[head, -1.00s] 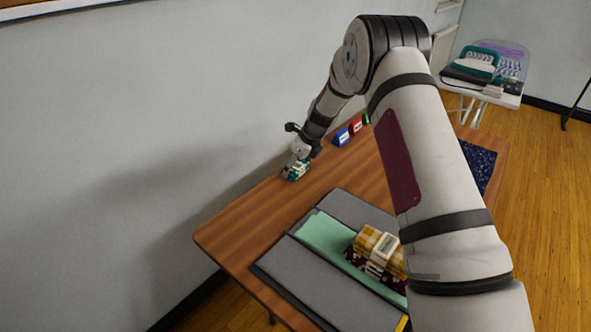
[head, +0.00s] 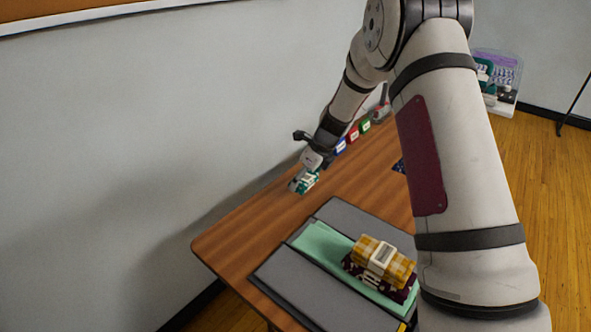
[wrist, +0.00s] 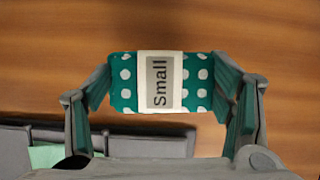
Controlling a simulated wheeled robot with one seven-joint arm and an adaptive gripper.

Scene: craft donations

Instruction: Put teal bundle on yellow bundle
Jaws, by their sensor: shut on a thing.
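The teal bundle (wrist: 122,82) has white dots and a pale band with a label reading "Small". My gripper (wrist: 160,88) is shut on it, with one finger at each end in the wrist view. In the head view my gripper (head: 308,172) holds the teal bundle (head: 304,182) over the wooden table near the wall. The yellow bundle (head: 370,249) is checked, with a pale band. It lies on top of a dark patterned bundle (head: 358,272), to the right of and nearer than my gripper.
The bundles rest on a green strip (head: 322,243) across a grey board (head: 290,275) on the table (head: 232,243). Small blue, red and green blocks (head: 352,136) stand along the wall side. Bare table lies left of the board. A clear bin (head: 507,82) stands at the back right.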

